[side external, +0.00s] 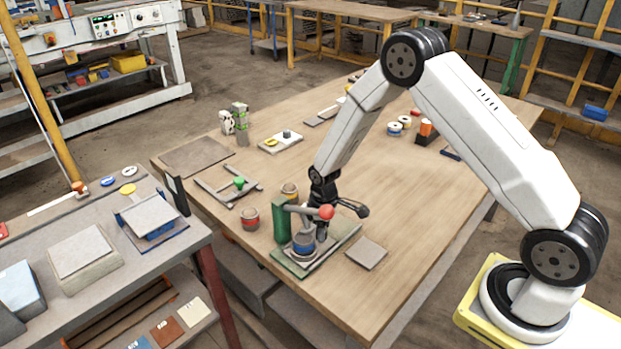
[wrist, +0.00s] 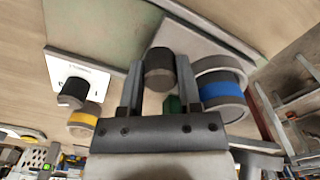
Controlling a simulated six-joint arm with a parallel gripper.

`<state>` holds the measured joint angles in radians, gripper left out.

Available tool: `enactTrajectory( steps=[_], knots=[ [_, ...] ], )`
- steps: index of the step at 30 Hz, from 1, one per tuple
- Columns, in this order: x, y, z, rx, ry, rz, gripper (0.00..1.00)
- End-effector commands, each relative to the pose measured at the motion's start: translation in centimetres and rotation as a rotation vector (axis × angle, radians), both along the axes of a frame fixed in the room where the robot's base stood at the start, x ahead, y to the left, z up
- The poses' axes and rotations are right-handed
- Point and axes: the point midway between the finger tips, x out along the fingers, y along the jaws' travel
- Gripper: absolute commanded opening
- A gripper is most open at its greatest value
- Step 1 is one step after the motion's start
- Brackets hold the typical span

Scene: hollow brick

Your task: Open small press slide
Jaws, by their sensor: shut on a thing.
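The small press has a green column (side external: 282,219), a lever with a red ball (side external: 326,212) and a flat base (side external: 340,243) near the table's front edge. A blue-banded cylinder (side external: 303,243) stands on the base and also shows in the wrist view (wrist: 221,92). My gripper (side external: 321,231) is low over the base, just right of that cylinder. In the wrist view, the fingers of my gripper (wrist: 158,82) are shut on a dark grey round knob (wrist: 160,62). Whether this knob belongs to the slide is hard to tell. Its lower end is hidden.
A grey plate (side external: 366,253) lies right of the press. A red-banded cylinder (side external: 250,218) and a yellow-banded one (side external: 289,192) stand close behind it. A metal frame with a green knob (side external: 239,183) lies farther left.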

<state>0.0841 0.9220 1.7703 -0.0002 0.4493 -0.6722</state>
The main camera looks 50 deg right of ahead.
Motion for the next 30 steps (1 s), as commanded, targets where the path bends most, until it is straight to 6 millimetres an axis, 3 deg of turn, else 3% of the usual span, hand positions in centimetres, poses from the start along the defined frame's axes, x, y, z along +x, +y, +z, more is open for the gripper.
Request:
enactTrajectory(
  steps=[8, 21, 30],
  knots=[
    [0.1, -1.3, 0.0, 0.000, 0.000, -0.004, 0.00],
    [0.0, -8.3, 0.0, 0.000, 0.000, -0.003, 0.00],
    [0.1, -8.8, 0.1, 0.000, -0.001, 0.001, 0.00]
  ],
)
